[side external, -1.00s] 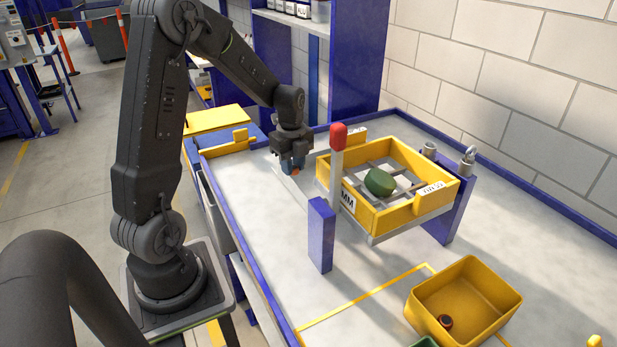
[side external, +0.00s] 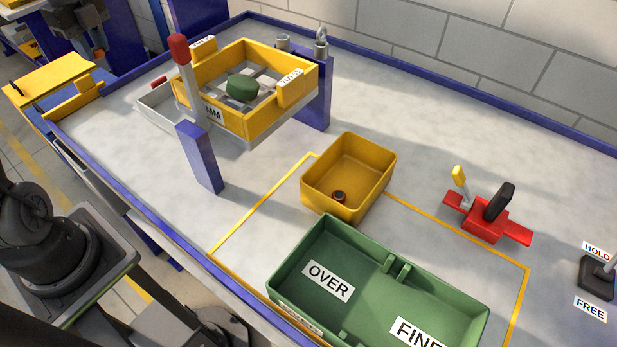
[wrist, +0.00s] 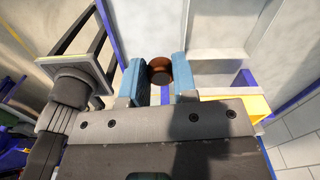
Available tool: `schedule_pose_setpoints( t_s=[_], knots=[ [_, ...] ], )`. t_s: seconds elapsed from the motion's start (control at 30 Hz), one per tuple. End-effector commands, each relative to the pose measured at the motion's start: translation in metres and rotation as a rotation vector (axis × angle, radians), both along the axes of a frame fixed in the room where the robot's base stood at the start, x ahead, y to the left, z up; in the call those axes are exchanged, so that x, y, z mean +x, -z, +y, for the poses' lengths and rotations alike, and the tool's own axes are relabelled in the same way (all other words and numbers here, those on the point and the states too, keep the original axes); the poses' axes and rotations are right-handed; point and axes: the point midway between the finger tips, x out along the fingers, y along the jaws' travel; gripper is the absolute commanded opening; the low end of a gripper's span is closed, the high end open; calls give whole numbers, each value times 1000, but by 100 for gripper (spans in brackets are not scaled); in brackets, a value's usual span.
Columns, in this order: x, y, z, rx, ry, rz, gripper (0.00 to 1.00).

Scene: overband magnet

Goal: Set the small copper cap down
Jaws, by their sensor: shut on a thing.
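The small copper cap (wrist: 160,70) is a round, brown, shiny piece between the two blue fingers of my gripper (wrist: 157,64) in the wrist view. The fingers are shut on its sides. In the side external view my gripper (side external: 86,46) is at the top left, partly cut off by the frame edge. A small orange-brown spot shows at its tip there. The gap between the cap and the surface below cannot be judged.
A yellow sieve box (side external: 292,101) holding a green lump (side external: 242,87) stands on blue posts, with a grey tray (side external: 152,113) beside it. A yellow bin (side external: 372,190) holds a small dark round piece. A green divided bin (side external: 380,290) and a red lever unit (side external: 485,222) stand nearer.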

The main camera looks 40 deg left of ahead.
Motion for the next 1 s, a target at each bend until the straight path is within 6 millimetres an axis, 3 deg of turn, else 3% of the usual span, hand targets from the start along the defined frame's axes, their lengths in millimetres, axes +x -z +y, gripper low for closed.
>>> schedule_pose_setpoints(
  t_s=[0.1, 0.33, 0.67, 0.87, 1.0],
  knots=[
    [1, -35, 1, 3, 0, -3, 4],
    [0, -81, 0, 2, 0, -2, 4],
    [69, -93, -32, -2, 251, 2, 4],
    [132, -101, -84, -1, 501, 1, 4],
    [177, -104, -142, -2, 713, 3, 4]
  ],
)
